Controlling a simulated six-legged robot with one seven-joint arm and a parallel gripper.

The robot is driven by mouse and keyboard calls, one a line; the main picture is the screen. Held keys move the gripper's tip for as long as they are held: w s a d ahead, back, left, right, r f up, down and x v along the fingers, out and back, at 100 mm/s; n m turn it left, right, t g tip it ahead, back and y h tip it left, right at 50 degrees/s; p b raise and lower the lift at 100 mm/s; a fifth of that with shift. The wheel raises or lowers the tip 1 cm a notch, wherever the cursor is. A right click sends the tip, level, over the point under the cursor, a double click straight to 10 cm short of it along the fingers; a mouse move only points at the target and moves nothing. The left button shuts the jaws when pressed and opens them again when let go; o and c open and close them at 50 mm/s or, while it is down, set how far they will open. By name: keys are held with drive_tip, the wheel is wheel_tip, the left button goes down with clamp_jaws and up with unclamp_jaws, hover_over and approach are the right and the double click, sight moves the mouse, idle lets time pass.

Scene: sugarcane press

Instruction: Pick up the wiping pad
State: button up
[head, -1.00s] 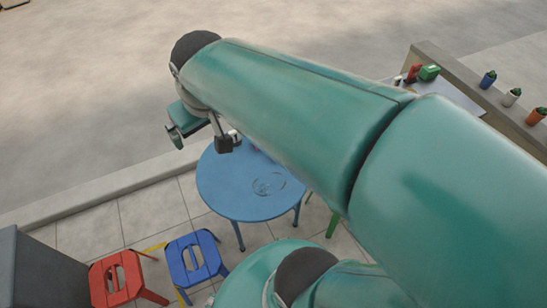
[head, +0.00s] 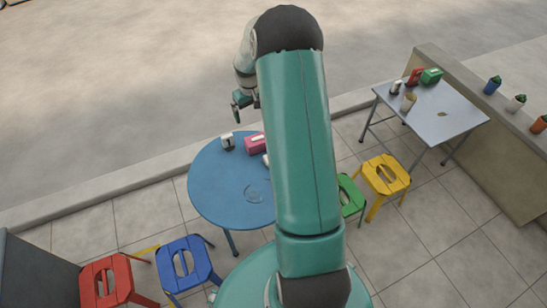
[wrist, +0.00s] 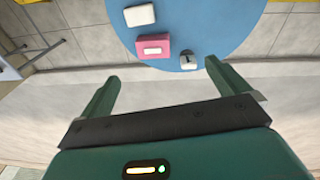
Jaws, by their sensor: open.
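A white pad-like block with rounded corners, which looks like the wiping pad (wrist: 140,15), lies on the round blue table (wrist: 196,18) at the top of the wrist view. In the head view the wiping pad (head: 265,160) shows only in part at the edge of my arm. My gripper (wrist: 162,72) is open and empty, its two fingers apart and pointing toward the table. In the head view my gripper (head: 241,98) is in the air beyond the table's far edge, apart from the pad.
A pink tissue box (head: 255,142) and a small white container (head: 228,142) stand near the pad. A metal table (head: 448,122) with a cup (head: 408,101) stands right.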

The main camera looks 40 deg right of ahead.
drive_tip(key=shift+m+g+y, duration=0.4)
drive_tip(key=s+d+f, duration=0.1)
drive_tip(key=d+f, duration=0.1)
drive_tip(key=f, duration=0.6)
drive_tip(key=s+d+f, duration=0.1)
drive_tip(key=d+f, duration=0.2)
drive_tip(key=f, duration=0.6)
drive_tip(key=s+d+f, duration=0.1)
drive_tip(key=d+f, duration=0.1)
drive_tip(key=f, duration=0.6)
drive_tip(key=shift+d+f, duration=0.25)
drive_tip(key=shift+f, duration=0.1)
drive_tip(key=shift+w+f, duration=0.1)
drive_tip(key=shift+f, duration=2.6)
drive_tip(key=shift+a, duration=0.1)
drive_tip(key=c, duration=0.8)
